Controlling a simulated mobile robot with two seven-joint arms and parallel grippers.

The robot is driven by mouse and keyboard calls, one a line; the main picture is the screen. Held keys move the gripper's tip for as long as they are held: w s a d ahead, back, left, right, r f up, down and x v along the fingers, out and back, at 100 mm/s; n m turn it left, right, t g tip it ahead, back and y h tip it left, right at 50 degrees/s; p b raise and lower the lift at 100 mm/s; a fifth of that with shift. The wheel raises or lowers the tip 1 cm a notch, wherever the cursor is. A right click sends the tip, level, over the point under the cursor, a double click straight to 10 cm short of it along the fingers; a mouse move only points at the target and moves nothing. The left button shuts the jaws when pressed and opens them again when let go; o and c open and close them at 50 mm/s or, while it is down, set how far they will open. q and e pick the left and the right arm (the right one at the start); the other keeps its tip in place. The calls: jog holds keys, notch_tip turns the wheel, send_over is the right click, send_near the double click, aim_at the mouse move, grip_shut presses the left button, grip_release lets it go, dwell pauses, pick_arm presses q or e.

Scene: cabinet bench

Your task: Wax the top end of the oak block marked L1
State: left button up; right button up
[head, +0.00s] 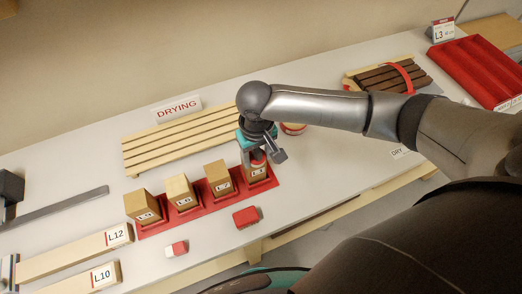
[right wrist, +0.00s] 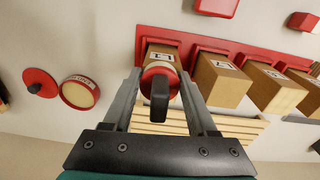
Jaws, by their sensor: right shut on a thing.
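Several upright oak blocks stand in a row in a red rack (head: 204,199). The rightmost block (head: 256,174) is under my right gripper (head: 260,156); its label is too small to read surely. In the right wrist view this block (right wrist: 162,52) shows between the fingers. My right gripper (right wrist: 160,78) is shut on a round red applicator (right wrist: 148,74) with a black handle, held at the block's top end. Whether it touches the wood I cannot tell. An open round tin with a cream filling (right wrist: 80,92) lies beside a red lid (right wrist: 38,78). My left gripper is out of view.
A slatted wooden rack (head: 185,139) stands behind the blocks by a DRYING sign (head: 177,109). A red block (head: 246,217) and a red-and-white block (head: 177,248) lie in front. Boards marked L12 (head: 70,258) and L10 (head: 80,281) lie at left.

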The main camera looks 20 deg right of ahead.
jog(key=shift+a, duration=0.6)
jog(key=shift+w+d+p, duration=0.45)
jog(key=shift+w+d, duration=0.8)
jog(key=shift+d, duration=0.1)
jog(key=shift+s+a+p, duration=0.3)
jog(key=shift+s+p, duration=0.1)
jog(key=shift+p, duration=0.3)
jog(key=shift+s+a+p, duration=0.25)
jog(key=shift+a+p, duration=0.05)
jog(key=shift+a, duration=0.1)
notch_tip(320, 180, up, 2)
jog(key=shift+r+p, duration=0.25)
jog(key=shift+p, duration=0.25)
jog(key=shift+r, duration=1.85)
